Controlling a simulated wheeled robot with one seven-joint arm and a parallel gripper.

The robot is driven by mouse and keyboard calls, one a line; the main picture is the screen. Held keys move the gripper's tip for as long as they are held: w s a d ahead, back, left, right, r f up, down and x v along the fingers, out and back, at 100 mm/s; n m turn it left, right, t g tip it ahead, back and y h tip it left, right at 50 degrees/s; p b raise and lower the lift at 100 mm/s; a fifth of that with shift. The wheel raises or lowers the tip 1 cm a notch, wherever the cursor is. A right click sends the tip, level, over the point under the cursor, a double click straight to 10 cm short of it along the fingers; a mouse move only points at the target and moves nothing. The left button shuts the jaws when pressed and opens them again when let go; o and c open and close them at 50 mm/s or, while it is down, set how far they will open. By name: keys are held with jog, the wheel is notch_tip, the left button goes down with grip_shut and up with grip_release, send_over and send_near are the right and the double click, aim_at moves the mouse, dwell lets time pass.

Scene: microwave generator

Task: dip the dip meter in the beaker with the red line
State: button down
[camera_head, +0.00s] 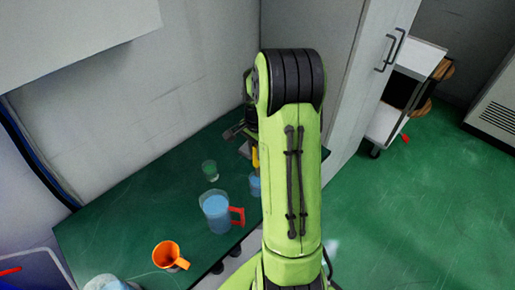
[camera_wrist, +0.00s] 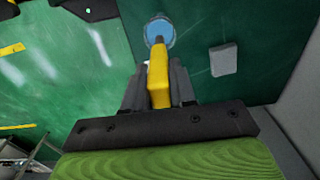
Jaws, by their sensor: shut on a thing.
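My gripper (camera_wrist: 158,70) is shut on the yellow dip meter (camera_wrist: 159,86), which points away from the wrist. In the head view the dip meter (camera_head: 256,157) shows as a small yellow strip beside my arm. Beyond its tip in the wrist view is a round beaker with blue liquid (camera_wrist: 164,23). The same beaker (camera_head: 254,186) shows in the head view just below the dip meter, partly hidden by my arm. The tip overlaps the beaker in the wrist view; I cannot tell whether it is inside. No red line is clear on it.
On the green table (camera_head: 140,217) stand a clear pitcher of blue liquid with a red handle (camera_head: 216,212), a small glass with green contents (camera_head: 209,170) and an orange mug (camera_head: 168,256). A grey block (camera_wrist: 223,60) lies near the beaker. A tall cabinet (camera_head: 330,60) stands behind my arm.

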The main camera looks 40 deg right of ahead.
aim_at(258, 163)
jog(key=shift+f+b, duration=2.35)
jog(key=shift+f, duration=0.9)
jog(key=shift+r, duration=0.1)
notch_tip(258, 163, up, 9)
jog(key=p, duration=0.7)
jog(key=shift+r, duration=0.1)
